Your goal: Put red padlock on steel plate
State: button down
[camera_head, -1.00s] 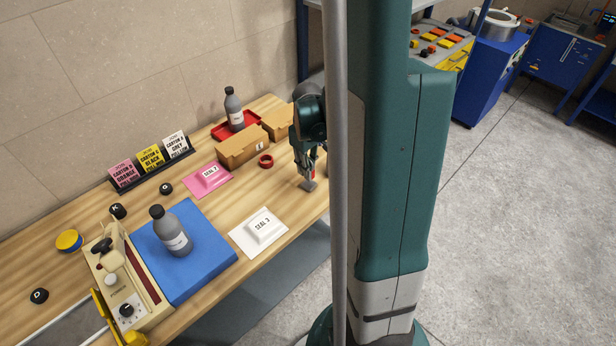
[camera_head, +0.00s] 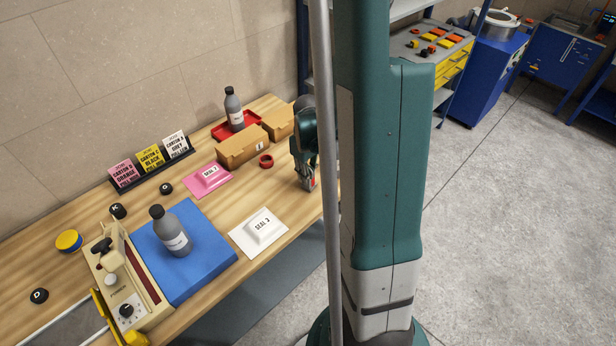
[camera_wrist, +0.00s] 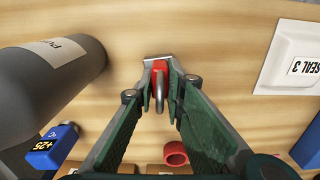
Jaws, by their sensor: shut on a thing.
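My gripper (camera_head: 306,184) is low over the right end of the wooden bench. In the wrist view, its fingers (camera_wrist: 161,80) are closed on the red padlock (camera_wrist: 160,66), one on each side. The padlock's grey shackle points back toward the gripper. A small grey steel plate (camera_wrist: 148,59) shows just beyond and beneath the padlock, with only part of its edge visible. I cannot tell whether the padlock touches the plate.
The white SEAL 3 block (camera_head: 265,227) and cardboard boxes (camera_head: 242,152) are left of my gripper. Bare wood surrounds the plate.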

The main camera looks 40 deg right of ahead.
jog(key=shift+f, duration=0.15)
jog(key=c, duration=2.4)
grip_release()
jog(key=shift+o, duration=0.2)
jog(key=shift+r, duration=0.25)
jog(key=shift+r, duration=5.9)
